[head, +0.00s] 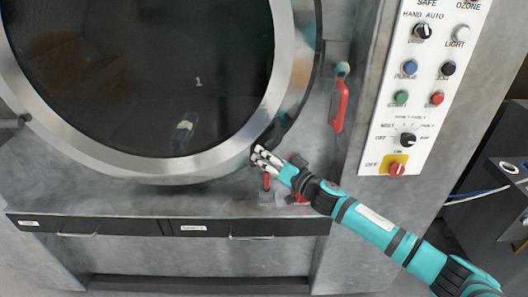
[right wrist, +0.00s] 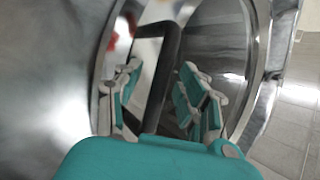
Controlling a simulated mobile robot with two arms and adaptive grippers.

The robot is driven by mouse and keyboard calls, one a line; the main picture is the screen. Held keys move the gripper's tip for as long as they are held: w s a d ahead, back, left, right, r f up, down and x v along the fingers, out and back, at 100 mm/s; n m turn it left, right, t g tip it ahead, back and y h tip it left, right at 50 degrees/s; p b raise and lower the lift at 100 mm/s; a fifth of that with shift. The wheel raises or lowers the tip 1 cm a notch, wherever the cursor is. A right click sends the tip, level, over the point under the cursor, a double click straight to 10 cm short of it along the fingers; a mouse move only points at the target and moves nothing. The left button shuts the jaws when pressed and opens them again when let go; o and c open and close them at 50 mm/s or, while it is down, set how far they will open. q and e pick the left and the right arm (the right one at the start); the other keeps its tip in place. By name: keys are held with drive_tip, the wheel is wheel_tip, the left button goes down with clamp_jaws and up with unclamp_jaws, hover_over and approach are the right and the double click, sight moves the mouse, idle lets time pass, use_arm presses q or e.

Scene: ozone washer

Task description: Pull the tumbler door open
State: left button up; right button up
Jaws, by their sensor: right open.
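The tumbler door (head: 222,160) is a large round door with dark glass and a wide silver rim, at the left and middle of the head view. It looks shut or nearly so. My right gripper (head: 263,158) is at the lower right edge of its rim, fingers pointing left. In the right wrist view my right gripper (right wrist: 165,98) is open, with a dark edge or bar and shiny curved metal (right wrist: 222,45) between and beyond the fingers. The metal mirrors the surroundings, and I cannot tell whether the fingers touch it. My left gripper is not in view.
Red handles (head: 340,106) stand right of the door, with another beneath my right gripper. A white control panel (head: 425,85) with knobs and buttons is at the right. A ledge with dark drawer fronts (head: 110,227) runs below the door. A grey unit (head: 500,200) stands far right.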

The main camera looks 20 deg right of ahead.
drive_tip(key=shift+w+a, duration=0.25)
drive_tip(key=shift+w, duration=0.2)
clamp_jaws()
idle(0.3)
